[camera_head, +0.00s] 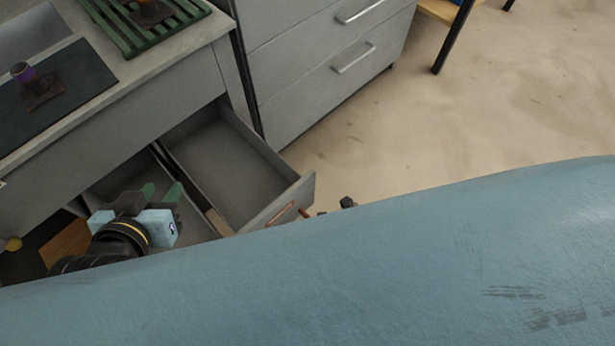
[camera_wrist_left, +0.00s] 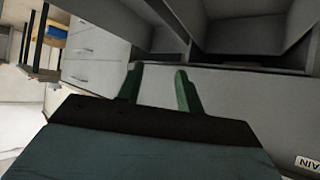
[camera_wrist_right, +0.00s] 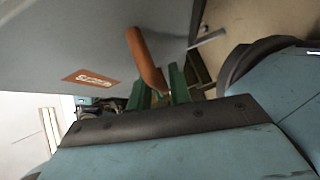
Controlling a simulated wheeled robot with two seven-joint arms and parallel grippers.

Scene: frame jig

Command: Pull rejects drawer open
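A grey drawer (camera_head: 235,165) stands pulled out from under the bench in the head view, its inside looking empty. It has a copper-coloured bar handle (camera_head: 281,214) on its front. In the right wrist view the handle (camera_wrist_right: 145,60) runs down between the green fingers of my right gripper (camera_wrist_right: 161,92), which look closed on it. An orange label (camera_wrist_right: 90,78) beside the handle is too blurred to read surely. My right gripper is mostly hidden in the head view. My left gripper (camera_head: 160,193) is open and empty, left of the drawer; its spread fingers (camera_wrist_left: 157,85) face a grey panel.
The bench (camera_head: 110,105) holds a dark mat (camera_head: 85,70) and a green slatted rack (camera_head: 130,40). A grey cabinet (camera_head: 310,85) stands behind the drawer. The floor (camera_head: 480,110) to the right is clear. A large blue part of my own body covers the lower head view.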

